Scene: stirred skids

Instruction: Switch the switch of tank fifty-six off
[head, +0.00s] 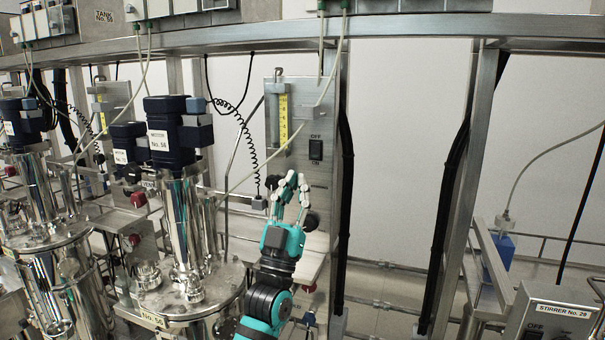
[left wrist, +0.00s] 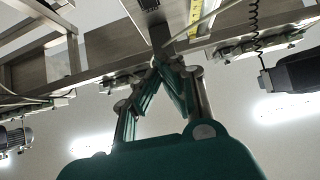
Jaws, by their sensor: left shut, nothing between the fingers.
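A black rocker switch (head: 315,149) sits on an upright steel panel (head: 335,120), with OFF printed above it and ON below. I cannot tell which way the rocker is tipped. A steel tank (head: 190,300) with a "No. 56"-like label on its rim stands left of the panel, under a dark blue motor (head: 170,132) with a similar label. My left gripper (head: 296,180) is shut and empty, pointing up below and slightly left of the switch, apart from it in the picture. Its closed fingertips (left wrist: 168,62) also show in the left wrist view. My right gripper is out of view.
A yellow scale (head: 283,120) is left of the switch, and a pale cable (head: 300,125) slants across the panel. A coiled black cord (head: 240,125) hangs further left. A steel post (head: 470,150) and a stirrer box (head: 550,312) stand right.

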